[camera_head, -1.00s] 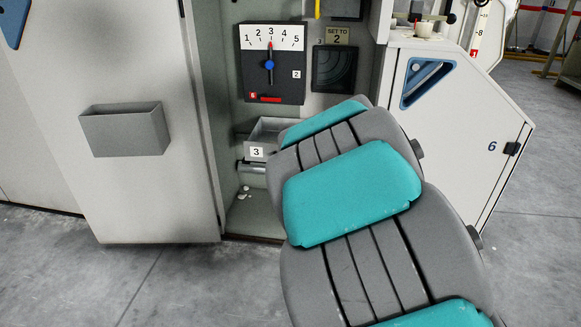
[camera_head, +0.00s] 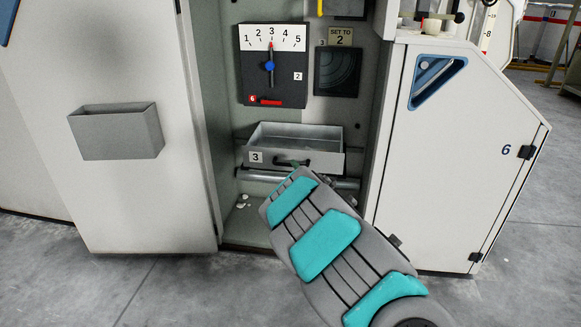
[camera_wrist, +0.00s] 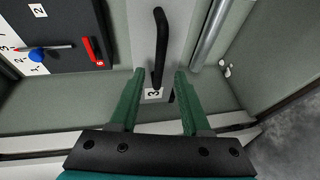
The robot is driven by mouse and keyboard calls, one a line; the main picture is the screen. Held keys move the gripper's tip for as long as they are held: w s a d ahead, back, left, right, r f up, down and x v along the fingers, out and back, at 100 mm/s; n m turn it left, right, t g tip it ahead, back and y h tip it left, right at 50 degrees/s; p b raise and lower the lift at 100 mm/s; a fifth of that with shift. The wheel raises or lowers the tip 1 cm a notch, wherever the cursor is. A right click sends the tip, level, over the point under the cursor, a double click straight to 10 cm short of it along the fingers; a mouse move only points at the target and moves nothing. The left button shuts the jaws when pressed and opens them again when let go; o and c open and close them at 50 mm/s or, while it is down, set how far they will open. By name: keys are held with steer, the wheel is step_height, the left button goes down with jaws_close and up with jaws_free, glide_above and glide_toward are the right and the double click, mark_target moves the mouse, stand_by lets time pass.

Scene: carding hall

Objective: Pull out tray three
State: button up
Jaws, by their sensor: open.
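Tray three (camera_head: 328,161) is an open-topped grey metal tray low in the cabinet, with a white "3" label (camera_head: 256,157) and a black bar handle (camera_head: 293,162) on its front. In the wrist view the tray front (camera_wrist: 140,30) is turned on its side, with the handle (camera_wrist: 159,45) running up the picture and the label (camera_wrist: 153,94) below. My gripper (camera_wrist: 158,82) is open, its green fingers apart. The handle's lower end shows between them in the picture. I cannot tell whether the fingers reach around it. In the head view my arm hides most of the gripper.
A dial panel (camera_head: 285,87) with a blue-hubbed pointer at 3 hangs above the tray. A metal rail (camera_head: 345,183) runs below the tray. The open door with a grey bin (camera_head: 116,135) stands left; the panel marked 6 (camera_head: 470,150) stands right. Grey floor is clear in front.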

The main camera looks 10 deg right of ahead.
mark_target(290, 165)
steer(key=shift+w+a+f, duration=0.1)
steer(key=shift+w+f, duration=0.05)
steer(key=shift+w, duration=0.75)
steer(key=shift+w+a+f, duration=0.1)
steer(key=shift+w+f, duration=0.05)
steer(key=shift+w, duration=0.7)
steer(key=shift+w+f, duration=0.15)
steer(key=shift+w, duration=0.75)
jaws_close()
